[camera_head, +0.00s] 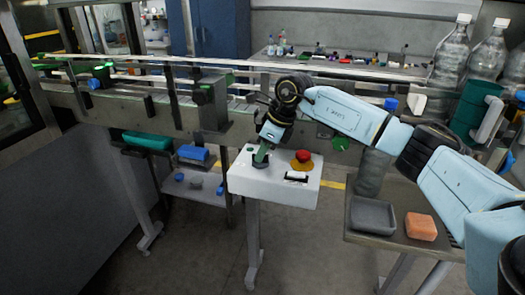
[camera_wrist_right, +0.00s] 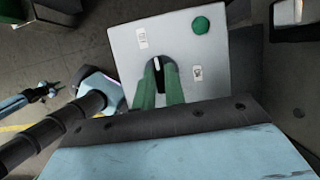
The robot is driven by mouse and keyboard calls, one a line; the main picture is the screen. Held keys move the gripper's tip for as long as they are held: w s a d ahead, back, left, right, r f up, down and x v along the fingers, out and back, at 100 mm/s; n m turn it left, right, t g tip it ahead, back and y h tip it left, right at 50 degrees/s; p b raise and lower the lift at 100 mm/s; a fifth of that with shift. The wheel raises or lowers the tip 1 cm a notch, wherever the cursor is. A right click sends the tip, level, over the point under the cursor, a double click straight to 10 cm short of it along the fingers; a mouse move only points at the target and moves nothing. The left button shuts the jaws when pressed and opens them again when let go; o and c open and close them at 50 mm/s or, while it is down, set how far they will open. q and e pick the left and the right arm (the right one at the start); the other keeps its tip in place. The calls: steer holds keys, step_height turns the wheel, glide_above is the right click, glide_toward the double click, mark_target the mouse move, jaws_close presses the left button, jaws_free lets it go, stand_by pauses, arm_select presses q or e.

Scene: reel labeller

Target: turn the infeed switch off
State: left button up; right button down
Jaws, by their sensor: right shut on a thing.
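The infeed switch (camera_wrist_right: 157,64) is a small black knob with a white mark, on the pale top of a control box (camera_head: 275,190). My right gripper (camera_head: 263,157) reaches down onto the switch from above. In the right wrist view its two green fingers (camera_wrist_right: 160,78) are shut on the knob, one on each side, and partly cover it. In the head view the fingers hide most of the switch, so its setting is hard to read. A small light-blue and dark arm end, apparently my left gripper (camera_wrist_right: 46,92), shows at the left of the wrist view, too small to judge.
A red stop button (camera_head: 302,157) on a yellow base sits right of the switch. A green button (camera_wrist_right: 200,25) is beside it. A conveyor (camera_head: 150,100) runs behind the box. A side table holds a grey tray (camera_head: 372,216) and an orange block (camera_head: 421,227).

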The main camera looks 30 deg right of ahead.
steer(key=c, duration=1.5)
jaws_free()
steer(key=shift+o, duration=0.2)
steer(key=v, duration=1.3)
steer(key=shift+r, duration=0.25)
